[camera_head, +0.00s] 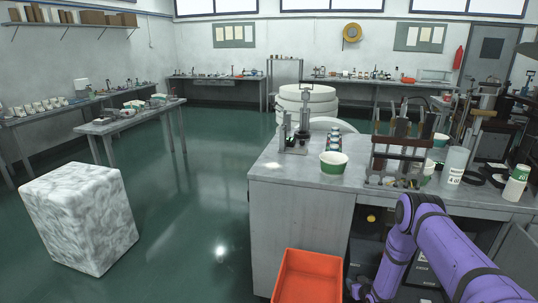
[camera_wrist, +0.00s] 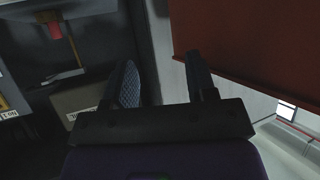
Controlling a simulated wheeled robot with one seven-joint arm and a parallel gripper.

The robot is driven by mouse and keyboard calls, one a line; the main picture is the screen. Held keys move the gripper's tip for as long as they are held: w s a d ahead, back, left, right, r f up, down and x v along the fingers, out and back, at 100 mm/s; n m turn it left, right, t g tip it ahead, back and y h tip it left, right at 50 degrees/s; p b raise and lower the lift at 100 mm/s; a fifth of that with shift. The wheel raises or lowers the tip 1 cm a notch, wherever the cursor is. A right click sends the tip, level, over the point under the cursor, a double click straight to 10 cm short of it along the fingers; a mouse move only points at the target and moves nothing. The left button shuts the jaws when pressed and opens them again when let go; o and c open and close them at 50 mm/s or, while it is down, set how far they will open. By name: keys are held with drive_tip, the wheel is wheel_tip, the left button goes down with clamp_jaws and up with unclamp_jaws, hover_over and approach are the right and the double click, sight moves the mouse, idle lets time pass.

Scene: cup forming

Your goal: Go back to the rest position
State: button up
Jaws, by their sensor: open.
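My gripper (camera_wrist: 161,78) is open and empty in the wrist view, with its two dark fingers apart and nothing between them. In the head view my gripper (camera_head: 360,291) hangs low at the bottom, right of the orange crate (camera_head: 313,277) and below the worktop. My purple arm bends down in front of the workbench. The crate's wall (camera_wrist: 250,42) also shows in the wrist view, close to the right finger; whether they touch cannot be told.
The workbench (camera_head: 300,178) holds a white-and-green cup (camera_head: 333,164), a forming press (camera_head: 399,148) and several cups and tools. A dark under-bench space with a cardboard box (camera_wrist: 82,101) lies left in the wrist view. A marbled block (camera_head: 78,215) stands left; green floor between is clear.

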drive_tip(key=w+r+g, duration=0.1)
drive_tip(key=w+r, duration=0.3)
drive_tip(key=r, duration=0.9)
drive_tip(key=w+r+g, duration=0.1)
drive_tip(key=w+r, duration=0.3)
drive_tip(key=r, duration=0.9)
drive_tip(key=s+a+r+g+h, duration=0.1)
drive_tip(key=s+r, duration=0.2)
drive_tip(key=r, duration=1)
drive_tip(key=s+r+h, duration=0.1)
drive_tip(key=s+r, duration=0.3)
drive_tip(key=r, duration=0.9)
drive_tip(key=s+a+r+m+g, duration=0.1)
drive_tip(key=s+a+r+g, duration=0.15)
drive_tip(key=s+r, duration=1.7)
drive_tip(key=s+a+r+g, duration=0.1)
drive_tip(key=s+a, duration=0.1)
drive_tip(key=s, duration=2.4)
drive_tip(key=shift+a+m+y, duration=0.25)
drive_tip(key=shift+m+y, duration=0.05)
